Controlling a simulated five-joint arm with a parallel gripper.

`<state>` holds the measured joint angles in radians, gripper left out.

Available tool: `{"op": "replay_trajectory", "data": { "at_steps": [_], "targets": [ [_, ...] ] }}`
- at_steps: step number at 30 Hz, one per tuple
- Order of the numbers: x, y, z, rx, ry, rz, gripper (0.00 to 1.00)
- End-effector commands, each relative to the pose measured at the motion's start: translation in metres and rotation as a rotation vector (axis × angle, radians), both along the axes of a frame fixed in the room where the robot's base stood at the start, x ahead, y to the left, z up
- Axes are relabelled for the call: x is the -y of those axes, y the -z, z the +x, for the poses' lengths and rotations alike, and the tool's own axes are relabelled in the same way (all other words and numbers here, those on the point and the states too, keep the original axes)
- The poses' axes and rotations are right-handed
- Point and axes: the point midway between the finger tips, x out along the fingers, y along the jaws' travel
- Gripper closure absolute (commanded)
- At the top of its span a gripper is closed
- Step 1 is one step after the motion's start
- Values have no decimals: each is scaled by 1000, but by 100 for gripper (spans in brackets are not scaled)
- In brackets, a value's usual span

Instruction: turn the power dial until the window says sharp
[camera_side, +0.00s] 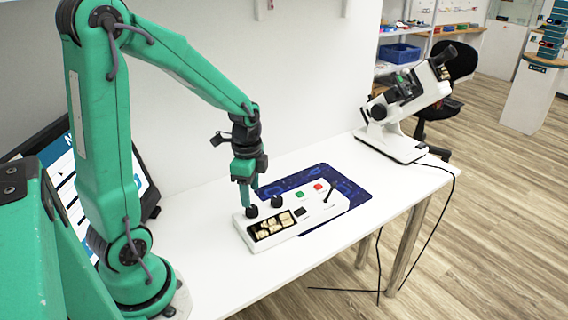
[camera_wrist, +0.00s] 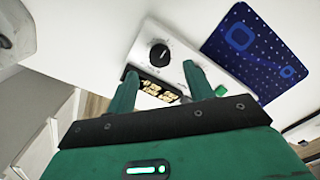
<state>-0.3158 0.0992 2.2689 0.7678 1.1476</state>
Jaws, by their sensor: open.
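A white control box (camera_side: 322,209) lies on the table and also shows in the wrist view (camera_wrist: 182,50). In the side view it has a left black dial (camera_side: 252,212) and a second black dial (camera_side: 277,202). I cannot read which is the power dial. Its dark window (camera_side: 271,226) holds blurry pale shapes, with no readable word; it also shows in the wrist view (camera_wrist: 152,90). My gripper (camera_side: 250,199) is open, pointing down at the left dial. In the wrist view, one black dial (camera_wrist: 159,54) with a white mark shows beyond the gap between my open fingers (camera_wrist: 159,70); contact is unclear.
The box carries a green button (camera_side: 299,194), a red button (camera_side: 318,186) and an upright black lever (camera_side: 330,190). A blue patterned mat (camera_side: 350,190) lies behind and partly under it. A white optical instrument (camera_side: 395,140) stands at the table's far right. The front table strip is clear.

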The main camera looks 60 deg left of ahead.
Motion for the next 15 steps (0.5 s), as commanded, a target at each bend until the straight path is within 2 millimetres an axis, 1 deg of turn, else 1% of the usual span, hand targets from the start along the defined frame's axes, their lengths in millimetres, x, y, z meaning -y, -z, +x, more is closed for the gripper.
{"op": "replay_trajectory", "data": {
  "at_steps": [3,9,15],
  "targets": [
    [0,15,-1,-5,0,-2,48],
    [0,37,0,-3,0,-1,48],
    [0,51,-1,-3,-1,-1,48]
  ]
}}
